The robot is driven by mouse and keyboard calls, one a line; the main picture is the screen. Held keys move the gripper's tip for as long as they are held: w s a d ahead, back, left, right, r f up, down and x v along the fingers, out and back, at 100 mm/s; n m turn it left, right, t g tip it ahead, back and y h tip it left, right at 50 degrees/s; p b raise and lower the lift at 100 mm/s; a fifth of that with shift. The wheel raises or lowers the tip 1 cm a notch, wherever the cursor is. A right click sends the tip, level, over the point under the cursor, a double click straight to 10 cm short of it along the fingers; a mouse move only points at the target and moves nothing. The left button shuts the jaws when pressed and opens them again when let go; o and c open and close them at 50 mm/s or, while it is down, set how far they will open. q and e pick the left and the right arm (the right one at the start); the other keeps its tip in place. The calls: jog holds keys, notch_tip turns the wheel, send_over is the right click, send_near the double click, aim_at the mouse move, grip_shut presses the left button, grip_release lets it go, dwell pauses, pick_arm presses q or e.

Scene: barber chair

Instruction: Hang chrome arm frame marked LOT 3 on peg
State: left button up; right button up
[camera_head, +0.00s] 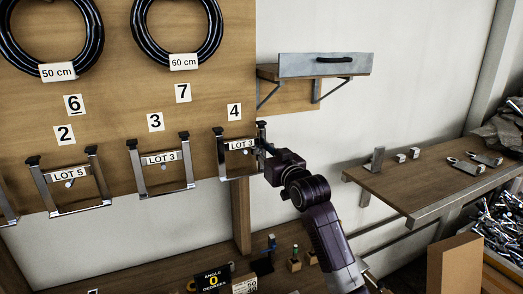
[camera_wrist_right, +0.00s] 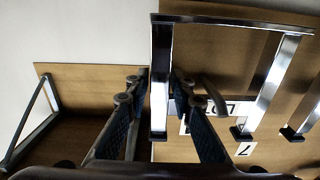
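A chrome arm frame (camera_head: 240,175) marked LOT 3 is upright at the wooden board under number 4, at its right edge. My right gripper (camera_head: 263,150) is at its right leg. In the right wrist view, the fingers of my right gripper (camera_wrist_right: 161,80) are closed about a chrome leg (camera_wrist_right: 159,115) of this frame. A grey peg (camera_wrist_right: 214,95) shows beside that leg, inside the frame. I cannot tell whether the frame rests on the peg. Another LOT 3 frame (camera_head: 166,190) is under number 3. A LOT 5 frame (camera_head: 80,209) is under number 2. My left gripper is out of view.
Black hose coils (camera_head: 178,58) hang above on the board (camera_head: 110,105). A wooden shelf (camera_head: 420,185) with small metal parts stands at right.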

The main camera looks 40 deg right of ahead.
jog(key=shift+o, duration=1.1)
jog(key=shift+f, duration=0.25)
jog(key=v, duration=1.2)
